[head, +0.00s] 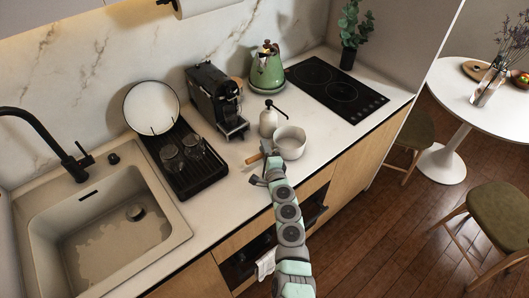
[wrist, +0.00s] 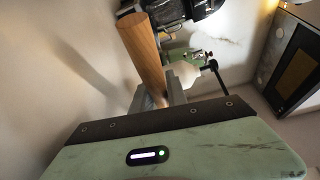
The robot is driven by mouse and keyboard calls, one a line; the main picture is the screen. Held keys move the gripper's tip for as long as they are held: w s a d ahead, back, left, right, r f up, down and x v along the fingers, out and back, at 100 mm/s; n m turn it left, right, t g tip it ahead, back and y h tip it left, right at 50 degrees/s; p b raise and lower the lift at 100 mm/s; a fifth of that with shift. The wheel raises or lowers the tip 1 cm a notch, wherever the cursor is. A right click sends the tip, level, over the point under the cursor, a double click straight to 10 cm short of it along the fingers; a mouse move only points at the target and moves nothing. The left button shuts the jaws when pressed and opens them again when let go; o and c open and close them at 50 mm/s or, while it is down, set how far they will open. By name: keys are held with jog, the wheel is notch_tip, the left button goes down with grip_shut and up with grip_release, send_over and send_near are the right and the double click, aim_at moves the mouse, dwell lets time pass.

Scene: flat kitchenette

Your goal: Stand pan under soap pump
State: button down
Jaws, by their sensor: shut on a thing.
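The pan (head: 290,150) is a small white pot with a wooden handle, upright at the counter's front part, just in front of and right of the soap pump in the head view. The soap pump (head: 267,124) is a white bottle with a black spout, standing upright; it also shows in the wrist view (wrist: 184,74). My gripper (head: 266,168) is at the pan's left side, shut on the wooden handle (wrist: 142,50), which runs between the fingers in the wrist view. I cannot tell whether the pan touches the counter. The pan's bowl is not clearly visible in the wrist view.
A black coffee machine (head: 216,100) and a green kettle (head: 267,68) stand behind. A black drying rack (head: 188,172) with glasses is left, beside the sink (head: 100,230). The hob (head: 335,88) is right. Bare counter (head: 325,135) lies right of the pan.

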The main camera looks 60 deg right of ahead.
jog(key=c, duration=1.3)
grip_release()
jog(key=shift+f, duration=0.1)
jog(key=shift+r, duration=0.3)
jog(key=p+v, duration=0.3)
jog(key=v, duration=0.9)
jog(key=shift+f, duration=0.2)
